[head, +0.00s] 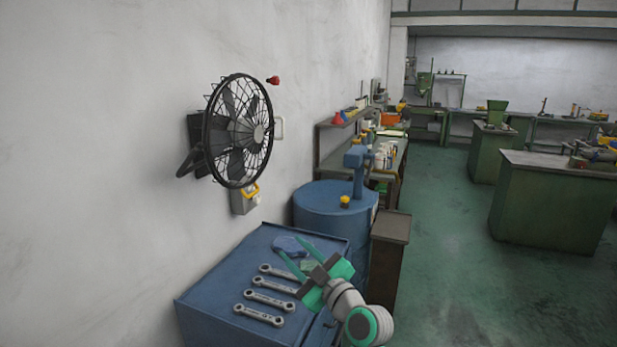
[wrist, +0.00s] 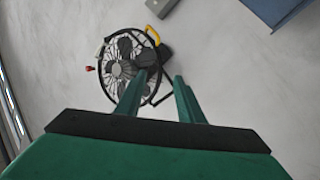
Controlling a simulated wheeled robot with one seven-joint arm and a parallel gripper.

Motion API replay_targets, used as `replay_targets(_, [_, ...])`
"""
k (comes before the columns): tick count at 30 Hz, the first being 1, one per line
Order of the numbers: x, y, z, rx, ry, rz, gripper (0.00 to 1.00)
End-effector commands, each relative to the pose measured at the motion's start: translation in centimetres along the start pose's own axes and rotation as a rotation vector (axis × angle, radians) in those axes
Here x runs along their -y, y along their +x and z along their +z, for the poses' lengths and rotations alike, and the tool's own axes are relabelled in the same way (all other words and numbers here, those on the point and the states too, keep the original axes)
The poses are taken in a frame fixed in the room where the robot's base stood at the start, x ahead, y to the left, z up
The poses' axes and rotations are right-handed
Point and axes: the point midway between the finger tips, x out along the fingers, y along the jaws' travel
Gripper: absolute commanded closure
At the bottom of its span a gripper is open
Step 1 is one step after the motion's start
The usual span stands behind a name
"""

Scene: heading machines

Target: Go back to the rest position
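My gripper (head: 294,256) is raised over the right part of a blue cabinet top (head: 225,291) in the head view. Its two green fingers are apart, with nothing seen between them. In the wrist view my gripper (wrist: 158,92) also shows its fingers apart, pointing toward the wall and the black fan (wrist: 124,68). Part of the cabinet top is hidden behind my gripper and arm.
Several wrenches (head: 269,283) lie in a row on the cabinet. A black fan (head: 238,131) is mounted on the left wall. A blue drum (head: 318,205) and a brown cabinet (head: 388,255) stand behind. Green floor (head: 445,230) is open to the right.

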Motion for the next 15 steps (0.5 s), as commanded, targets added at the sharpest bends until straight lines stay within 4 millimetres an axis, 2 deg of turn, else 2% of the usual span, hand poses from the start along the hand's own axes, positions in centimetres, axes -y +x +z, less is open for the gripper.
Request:
replay_targets(1, [1.6, -0.7, 2.1, 0.028, 0.040, 0.017, 0.65])
replay_targets(6, [6.1, -3.3, 7.8, 0.110, 0.159, 0.091, 0.65])
replay_targets(11, [10.6, -6.5, 12.3, 0.183, 0.257, 0.159, 0.65])
replay_targets(15, [14.5, -9.9, 15.4, 0.242, 0.328, 0.218, 0.65])
